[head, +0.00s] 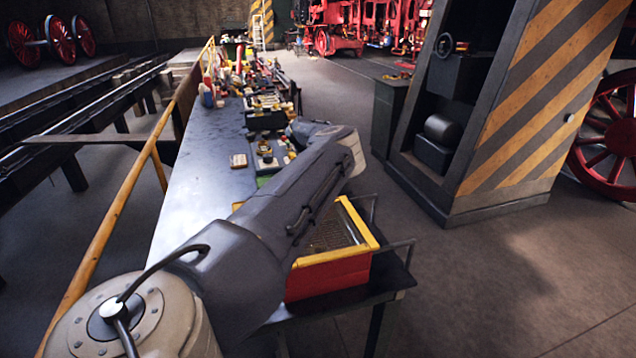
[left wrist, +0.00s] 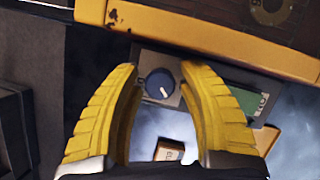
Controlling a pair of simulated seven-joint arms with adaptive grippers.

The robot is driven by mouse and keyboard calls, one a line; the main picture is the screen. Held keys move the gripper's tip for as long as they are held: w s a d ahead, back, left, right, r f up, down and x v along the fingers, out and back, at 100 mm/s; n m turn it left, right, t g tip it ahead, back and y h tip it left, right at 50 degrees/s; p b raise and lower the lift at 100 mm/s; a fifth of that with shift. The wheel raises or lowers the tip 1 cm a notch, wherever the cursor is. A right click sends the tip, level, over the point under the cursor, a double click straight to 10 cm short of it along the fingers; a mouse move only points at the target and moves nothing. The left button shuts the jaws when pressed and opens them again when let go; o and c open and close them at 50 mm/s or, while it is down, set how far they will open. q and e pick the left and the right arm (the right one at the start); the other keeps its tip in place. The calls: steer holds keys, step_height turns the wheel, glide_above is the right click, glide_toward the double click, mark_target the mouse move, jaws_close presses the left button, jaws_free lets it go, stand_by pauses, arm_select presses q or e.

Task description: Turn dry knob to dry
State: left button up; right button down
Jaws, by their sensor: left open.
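In the left wrist view a round blue-grey dry knob (left wrist: 160,83) with a white pointer mark sits on a grey panel (left wrist: 150,60). My left gripper (left wrist: 158,72) has two yellow ribbed fingers spread apart, and the knob shows in the gap between them. I cannot tell how far the fingertips are from the knob, and nothing is held. A green screen (left wrist: 246,101) is right of the knob. In the head view my left arm reaches over the bench and hides the knob and its own gripper. My right gripper is not in view.
A red box with a yellow rim (head: 333,273) stands at the bench's near end, beside my arm. The grey bench (head: 195,190) has a bare left part and many tools farther back. A yellow rail (head: 100,240) runs along its left. A striped pillar (head: 540,95) stands right.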

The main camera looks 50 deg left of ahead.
arm_select(q)
steer(key=shift+c, duration=0.4)
jaws_close()
steer(key=shift+m, duration=0.4)
steer(key=m+g, duration=0.1)
steer(key=m, duration=0.2)
steer(key=shift+m+g, duration=0.3)
steer(key=shift+m+g+y, duration=0.5)
steer(key=shift+m+y, duration=0.1)
steer(key=shift+m, duration=1.2)
steer(key=shift+o, duration=0.4)
jaws_free()
